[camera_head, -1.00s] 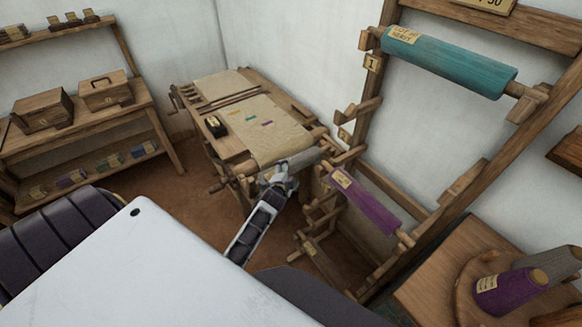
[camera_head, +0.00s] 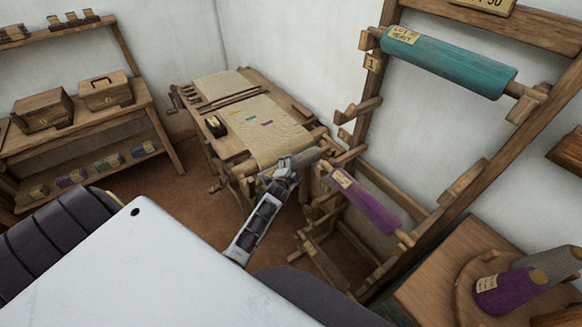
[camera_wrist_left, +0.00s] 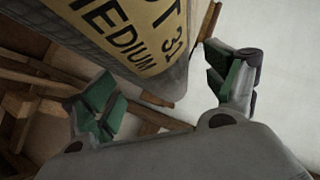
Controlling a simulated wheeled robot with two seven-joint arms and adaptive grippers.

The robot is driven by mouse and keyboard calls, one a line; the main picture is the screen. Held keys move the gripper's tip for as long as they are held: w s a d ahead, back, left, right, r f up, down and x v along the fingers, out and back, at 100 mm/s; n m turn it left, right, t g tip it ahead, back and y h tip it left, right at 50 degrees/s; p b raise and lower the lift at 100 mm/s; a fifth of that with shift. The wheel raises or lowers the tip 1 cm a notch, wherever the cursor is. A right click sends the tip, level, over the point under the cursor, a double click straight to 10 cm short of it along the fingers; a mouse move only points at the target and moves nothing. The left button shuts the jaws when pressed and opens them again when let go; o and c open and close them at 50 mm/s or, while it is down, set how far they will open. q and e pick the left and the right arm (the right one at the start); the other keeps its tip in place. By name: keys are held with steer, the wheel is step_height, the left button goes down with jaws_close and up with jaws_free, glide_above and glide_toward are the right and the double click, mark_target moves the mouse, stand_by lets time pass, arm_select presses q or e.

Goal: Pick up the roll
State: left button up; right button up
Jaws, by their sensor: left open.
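A grey roll (camera_head: 306,156) lies at the front end of the loom, partly hidden behind my left gripper (camera_head: 288,165). In the left wrist view the same grey roll (camera_wrist_left: 182,78) is close up, with a tan label reading "31" and "MEDIUM". There my left gripper (camera_wrist_left: 165,88) is open, with its green-padded fingers apart. The roll's near end shows beyond and between the fingers, and nothing is gripped. I cannot tell whether a finger touches it. A purple roll (camera_head: 365,202) and a large teal roll (camera_head: 450,62) sit on the wooden rack. My right gripper is not in view.
The loom (camera_head: 262,130) with its cloth stands behind the gripper. The rack's posts and pegs (camera_head: 362,113) rise close on the right. A shelf with boxes (camera_head: 105,92) stands at left.

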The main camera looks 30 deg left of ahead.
mark_target(292, 164)
arm_select(q)
steer(key=shift+w+a+f, duration=0.2)
steer(key=shift+w+f, duration=0.1)
steer(key=shift+w, duration=0.3)
steer(key=c, duration=1.4)
steer(key=shift+r, duration=0.15)
steer(key=shift+c, duration=0.9)
steer(key=shift+r, duration=5)
